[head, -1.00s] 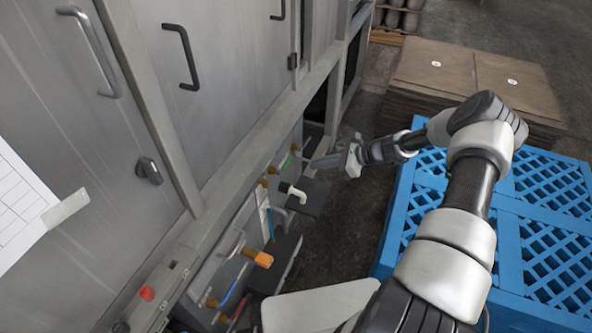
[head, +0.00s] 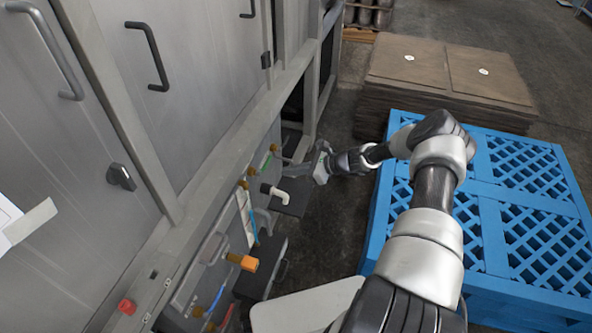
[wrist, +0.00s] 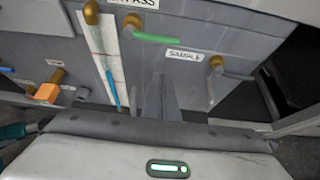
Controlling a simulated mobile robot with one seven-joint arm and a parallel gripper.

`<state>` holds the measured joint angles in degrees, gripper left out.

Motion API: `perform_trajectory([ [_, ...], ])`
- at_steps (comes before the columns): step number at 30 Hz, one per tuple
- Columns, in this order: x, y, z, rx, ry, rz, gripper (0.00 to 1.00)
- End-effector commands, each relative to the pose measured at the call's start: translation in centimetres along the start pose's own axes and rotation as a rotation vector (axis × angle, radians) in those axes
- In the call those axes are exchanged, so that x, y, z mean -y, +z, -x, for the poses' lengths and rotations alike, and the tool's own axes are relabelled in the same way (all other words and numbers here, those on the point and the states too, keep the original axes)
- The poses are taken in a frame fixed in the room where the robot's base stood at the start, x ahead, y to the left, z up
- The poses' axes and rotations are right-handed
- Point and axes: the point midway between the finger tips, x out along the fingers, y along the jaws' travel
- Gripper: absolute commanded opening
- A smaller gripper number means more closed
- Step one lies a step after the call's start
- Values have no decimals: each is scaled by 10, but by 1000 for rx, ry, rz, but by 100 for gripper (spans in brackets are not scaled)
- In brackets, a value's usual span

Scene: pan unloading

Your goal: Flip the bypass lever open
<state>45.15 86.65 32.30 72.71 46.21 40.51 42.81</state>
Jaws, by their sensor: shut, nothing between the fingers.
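The bypass lever is a green lever (wrist: 155,38) on a brass valve under a label partly cut off at the top, ending in "PASS". It lies nearly level, pointing right. In the head view the green lever (head: 266,161) shows small on the low panel. My gripper (head: 288,167) is close to the panel, right of the lever. In the wrist view its shut fingers (wrist: 165,88) point at the panel, below the green lever in the picture, empty and apparently apart from it.
A white pipe (head: 277,193) sticks out below. A blue pallet (head: 510,220) stands on the right, with brown stacks (head: 440,75) behind.

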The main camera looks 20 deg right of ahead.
Motion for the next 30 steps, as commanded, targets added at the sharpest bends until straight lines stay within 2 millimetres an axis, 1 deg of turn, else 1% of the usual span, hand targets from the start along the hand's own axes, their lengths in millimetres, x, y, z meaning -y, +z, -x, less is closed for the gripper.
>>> perform_trajectory([
  [1,-1,-2,-14,1,3,1,0],
  [7,-1,-2,-56,1,2,1,0],
  [8,0,1,-57,0,0,1,0],
  [9,2,12,-49,0,-3,2,0],
  [12,1,24,-45,-1,-2,2,0],
  [16,1,34,-41,0,-1,1,0],
  [20,0,38,-40,-1,-1,0,0],
  [30,0,38,-40,-1,-2,2,0],
])
